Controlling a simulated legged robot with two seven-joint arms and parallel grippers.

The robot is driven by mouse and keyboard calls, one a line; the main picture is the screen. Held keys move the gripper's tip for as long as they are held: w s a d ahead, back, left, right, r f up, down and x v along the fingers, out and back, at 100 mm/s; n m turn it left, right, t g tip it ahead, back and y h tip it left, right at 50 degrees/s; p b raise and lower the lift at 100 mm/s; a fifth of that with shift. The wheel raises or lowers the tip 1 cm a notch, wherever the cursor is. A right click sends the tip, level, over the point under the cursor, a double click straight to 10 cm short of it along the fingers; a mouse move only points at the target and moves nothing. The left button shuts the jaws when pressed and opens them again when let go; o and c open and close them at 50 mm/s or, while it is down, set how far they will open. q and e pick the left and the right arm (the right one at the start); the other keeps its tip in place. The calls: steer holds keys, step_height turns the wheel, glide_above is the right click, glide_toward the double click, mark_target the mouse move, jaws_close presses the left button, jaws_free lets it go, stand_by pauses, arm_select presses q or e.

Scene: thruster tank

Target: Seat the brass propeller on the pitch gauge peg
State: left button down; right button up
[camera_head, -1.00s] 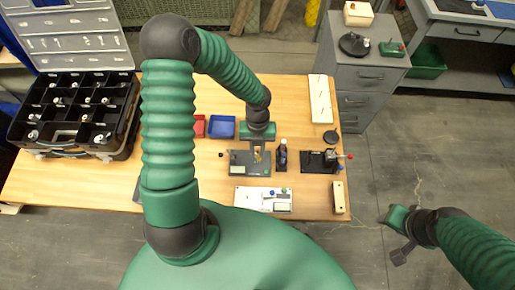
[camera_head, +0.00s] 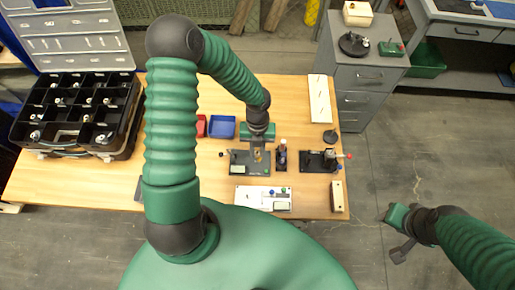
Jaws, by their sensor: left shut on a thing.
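My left gripper (camera_head: 257,147) points down over a dark grey plate fixture (camera_head: 243,168) near the table's middle. It is shut on the small brass propeller (camera_head: 258,156), which shows as a gold spot between the fingers. The propeller is just above or at the plate; I cannot tell whether it touches. The peg is not distinguishable beneath the gripper. My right gripper (camera_head: 394,234) is off the table at the lower right, over the floor; its fingers are too small to judge.
A dark bottle (camera_head: 281,156) stands close right of the plate, then a black fixture with a red knob (camera_head: 320,160). A white panel (camera_head: 263,198) lies in front. Blue (camera_head: 222,127) and red bins sit behind left. A black compartment case (camera_head: 75,115) fills the table's left.

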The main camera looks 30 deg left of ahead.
mark_target(257, 153)
arm_select(q)
steer(key=shift+f, duration=0.1)
stand_by(0.3)
steer(key=shift+f, duration=0.6)
steer(key=shift+f+b, duration=0.2)
steer(key=shift+b, duration=0.15)
steer(key=shift+f, duration=0.45)
steer(key=shift+f, duration=0.2)
steer(key=shift+f+b, duration=0.4)
steer(key=shift+f, duration=0.1)
steer(key=shift+f, duration=0.4)
stand_by(0.4)
steer(key=c, duration=1.2)
jaws_free()
steer(key=shift+c, duration=0.2)
